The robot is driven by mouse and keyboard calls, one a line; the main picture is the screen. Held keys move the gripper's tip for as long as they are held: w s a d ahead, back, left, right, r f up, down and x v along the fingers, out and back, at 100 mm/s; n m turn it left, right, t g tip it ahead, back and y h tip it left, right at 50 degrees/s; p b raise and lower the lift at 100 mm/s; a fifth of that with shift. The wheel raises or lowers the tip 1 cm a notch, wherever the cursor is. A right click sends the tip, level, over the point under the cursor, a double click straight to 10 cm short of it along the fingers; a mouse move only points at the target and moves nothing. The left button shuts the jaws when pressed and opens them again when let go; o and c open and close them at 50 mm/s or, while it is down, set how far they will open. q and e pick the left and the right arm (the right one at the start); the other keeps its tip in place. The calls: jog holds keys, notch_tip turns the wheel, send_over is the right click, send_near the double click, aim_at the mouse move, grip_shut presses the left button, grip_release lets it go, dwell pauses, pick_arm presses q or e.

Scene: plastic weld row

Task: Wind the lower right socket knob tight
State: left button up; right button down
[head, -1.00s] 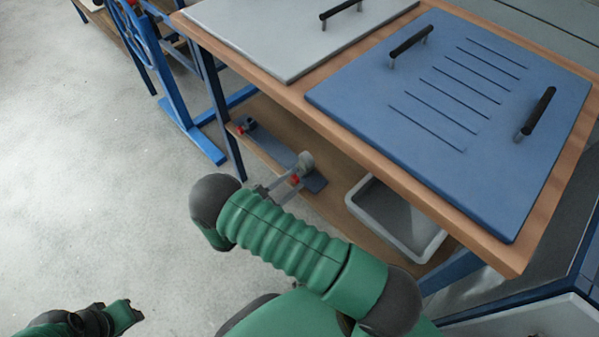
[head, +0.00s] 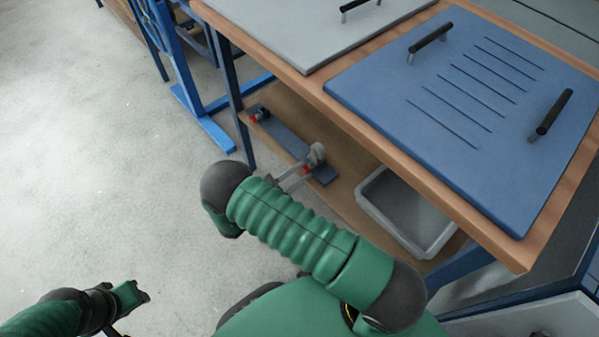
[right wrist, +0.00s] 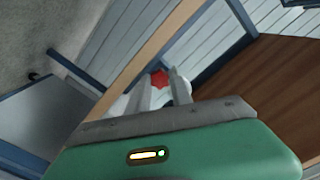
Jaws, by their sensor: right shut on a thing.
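A small red knob (head: 306,169) sits by a grey round fitting (head: 317,154) at the right end of a blue-grey strip on the lower shelf. My right gripper (head: 303,173) reaches in under the tabletop and is shut on this knob. In the right wrist view the red knob (right wrist: 158,79) shows between the two grey fingers (right wrist: 160,88), with a pale round part behind it, partly hidden. My left gripper (head: 138,296) is at the lower left, over the floor and away from the bench; its jaws are too small to read.
A second red knob (head: 256,117) is at the strip's far left end. A grey tray (head: 370,212) stands on the shelf to the right. The wooden tabletop (head: 390,155) overhangs the shelf, bearing a blue panel (head: 400,120) with black handles. Open floor lies left.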

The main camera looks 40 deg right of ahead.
jog(key=shift+a+n+p, duration=0.1)
jog(key=shift+n+p, duration=1.4)
jog(key=shift+n, duration=1.6)
jog(key=c, duration=1.4)
grip_release()
jog(key=shift+c, duration=0.2)
